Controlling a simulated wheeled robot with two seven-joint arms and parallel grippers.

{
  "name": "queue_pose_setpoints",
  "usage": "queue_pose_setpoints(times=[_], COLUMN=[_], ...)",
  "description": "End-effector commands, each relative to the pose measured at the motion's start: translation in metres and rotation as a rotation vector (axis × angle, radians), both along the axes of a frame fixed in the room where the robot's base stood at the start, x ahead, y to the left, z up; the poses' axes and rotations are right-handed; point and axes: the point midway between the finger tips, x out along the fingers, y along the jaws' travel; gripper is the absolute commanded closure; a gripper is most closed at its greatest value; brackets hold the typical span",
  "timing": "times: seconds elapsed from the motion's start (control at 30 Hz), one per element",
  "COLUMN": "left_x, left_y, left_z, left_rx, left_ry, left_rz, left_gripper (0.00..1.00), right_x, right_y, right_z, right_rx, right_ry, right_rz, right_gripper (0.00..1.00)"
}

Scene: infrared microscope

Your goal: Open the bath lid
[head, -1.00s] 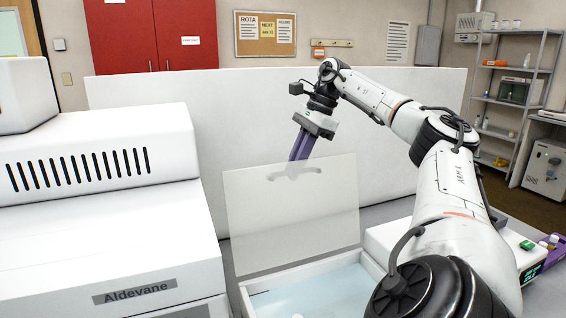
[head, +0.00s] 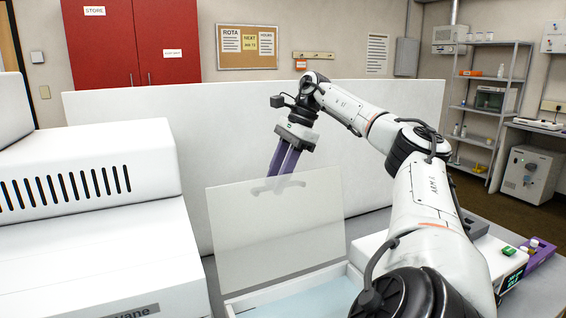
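The bath (head: 349,282) is a white box with pale blue inside, at the lower middle of the head view. Its translucent lid (head: 275,230) stands raised, nearly upright, along the bath's far left side. The lid's handle (head: 296,184) is near its top edge. My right gripper (head: 278,180), with purple fingers, points down behind the lid's top edge at the handle. The fingertips are seen only through the lid, so I cannot tell whether they are closed on the handle. My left gripper is not in view.
A white instrument (head: 75,230) with vent slots fills the left side. A white panel (head: 200,120) stands behind the bench. A device with a green display (head: 510,281) and a purple rack (head: 540,254) are at the right.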

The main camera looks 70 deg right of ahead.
Motion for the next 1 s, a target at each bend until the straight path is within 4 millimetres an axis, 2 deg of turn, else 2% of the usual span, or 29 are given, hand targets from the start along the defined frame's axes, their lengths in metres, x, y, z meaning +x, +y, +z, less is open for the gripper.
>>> queue_pose_setpoints(times=[0.07, 0.3, 0.4, 0.73, 1.0], left_x=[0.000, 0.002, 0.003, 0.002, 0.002], left_y=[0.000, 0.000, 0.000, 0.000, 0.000], left_z=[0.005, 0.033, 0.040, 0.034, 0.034], left_rx=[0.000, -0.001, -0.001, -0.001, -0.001], left_ry=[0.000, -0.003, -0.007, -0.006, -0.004], left_rz=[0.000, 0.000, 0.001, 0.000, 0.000], left_gripper=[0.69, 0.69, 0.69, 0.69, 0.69], right_x=[-0.002, -0.023, -0.029, -0.035, -0.035], right_y=[-0.006, -0.017, -0.017, -0.018, -0.017], right_z=[0.002, 0.064, 0.081, 0.099, 0.101], right_rx=[-0.015, -0.023, -0.019, -0.013, -0.010], right_ry=[0.011, -0.004, -0.003, -0.003, -0.005], right_rz=[-0.001, -0.013, -0.010, -0.003, 0.000], right_gripper=[0.71, 0.71, 0.71, 0.71, 0.71])
